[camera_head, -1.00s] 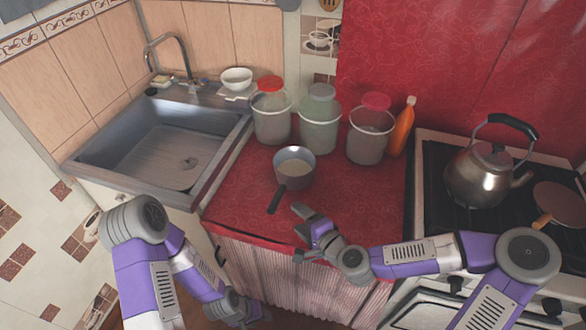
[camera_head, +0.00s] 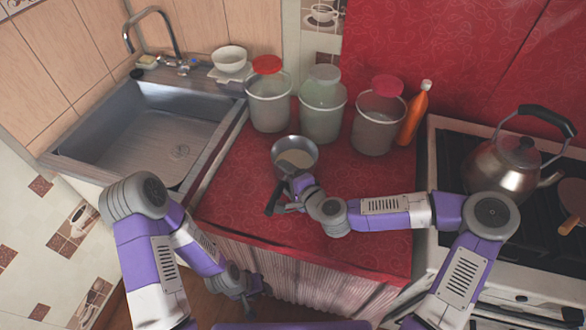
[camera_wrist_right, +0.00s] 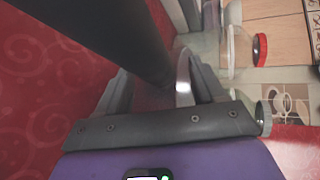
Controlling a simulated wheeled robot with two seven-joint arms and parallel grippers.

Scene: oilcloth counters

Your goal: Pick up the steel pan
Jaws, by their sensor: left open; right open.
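The steel pan (camera_head: 296,153) stands upright on the red counter, its dark handle (camera_head: 274,203) pointing toward the front edge. My right gripper (camera_head: 287,190) is open at the handle, close to the pan's body. In the right wrist view, the dark handle (camera_wrist_right: 125,35) runs between the open fingers of that gripper (camera_wrist_right: 155,90). Whether a finger touches it cannot be told. My left gripper (camera_head: 249,291) is open and low in front of the counter, away from the pan.
Several lidded jars (camera_head: 322,112) and an orange bottle (camera_head: 415,113) stand behind the pan. The sink (camera_head: 160,135) with a white bowl (camera_head: 229,59) is on the left. A kettle (camera_head: 506,163) sits on the stove at right. The red counter (camera_head: 365,185) is clear right of the pan.

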